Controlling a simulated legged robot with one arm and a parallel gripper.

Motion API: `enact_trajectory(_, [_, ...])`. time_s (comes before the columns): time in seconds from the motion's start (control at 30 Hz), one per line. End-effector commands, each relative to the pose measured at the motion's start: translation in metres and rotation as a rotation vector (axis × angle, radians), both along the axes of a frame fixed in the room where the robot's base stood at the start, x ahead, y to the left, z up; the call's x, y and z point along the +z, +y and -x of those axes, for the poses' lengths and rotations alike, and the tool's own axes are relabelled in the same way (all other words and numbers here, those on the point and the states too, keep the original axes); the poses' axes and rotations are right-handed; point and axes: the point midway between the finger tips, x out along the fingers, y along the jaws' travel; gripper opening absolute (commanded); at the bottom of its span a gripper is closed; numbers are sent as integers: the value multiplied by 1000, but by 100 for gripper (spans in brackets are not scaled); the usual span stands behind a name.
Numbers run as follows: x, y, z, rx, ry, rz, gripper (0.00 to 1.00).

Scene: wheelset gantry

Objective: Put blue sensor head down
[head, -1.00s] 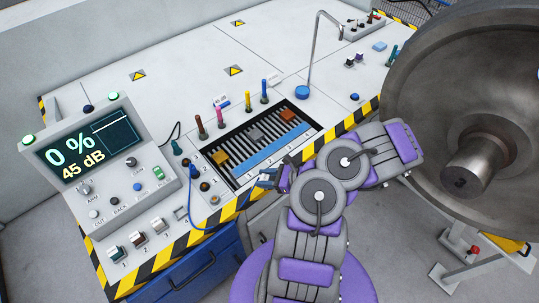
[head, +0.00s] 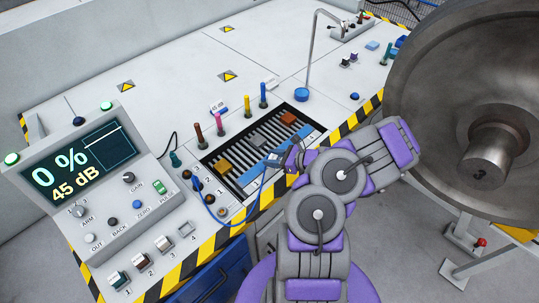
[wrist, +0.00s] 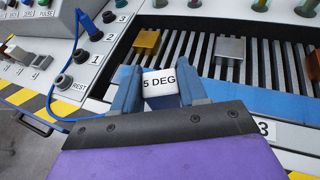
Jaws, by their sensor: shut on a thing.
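My gripper (wrist: 158,92) is shut on the blue sensor head (wrist: 160,101). Its white label reads "5 DEG", and the left part of the label may be cut off by a finger. In the head view my gripper (head: 284,158) is over the front edge of the slotted bed, and the sensor head is too small to make out there. A blue cable (wrist: 52,98) loops from the upper left towards my gripper. A blue strip (wrist: 262,98) runs along the front of the slotted bed (head: 237,187). I cannot tell whether the head touches it.
Gold (wrist: 147,40), grey (wrist: 230,48) and brown (head: 288,118) blocks sit on the bed's bars. Numbered sockets and one marked REST (wrist: 63,82) are to the left. A console (head: 85,165) stands left; a large metal wheel (head: 430,90) is at right.

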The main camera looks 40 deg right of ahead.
Motion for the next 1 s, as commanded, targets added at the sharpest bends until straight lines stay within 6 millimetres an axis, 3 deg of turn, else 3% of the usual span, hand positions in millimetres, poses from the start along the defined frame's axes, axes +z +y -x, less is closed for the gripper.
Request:
enact_trajectory(0.1, [-7,-12,-26,4,2,4,4])
enact_trajectory(0.3, [-9,-27,-51,2,0,-4,4])
enact_trajectory(0.47, [-13,-29,-55,-1,0,-5,4])
enact_trajectory(0.7, [-41,-25,-54,0,0,-1,4])
enact_trajectory(1.0, [-42,-28,-55,-1,-2,-4,4])
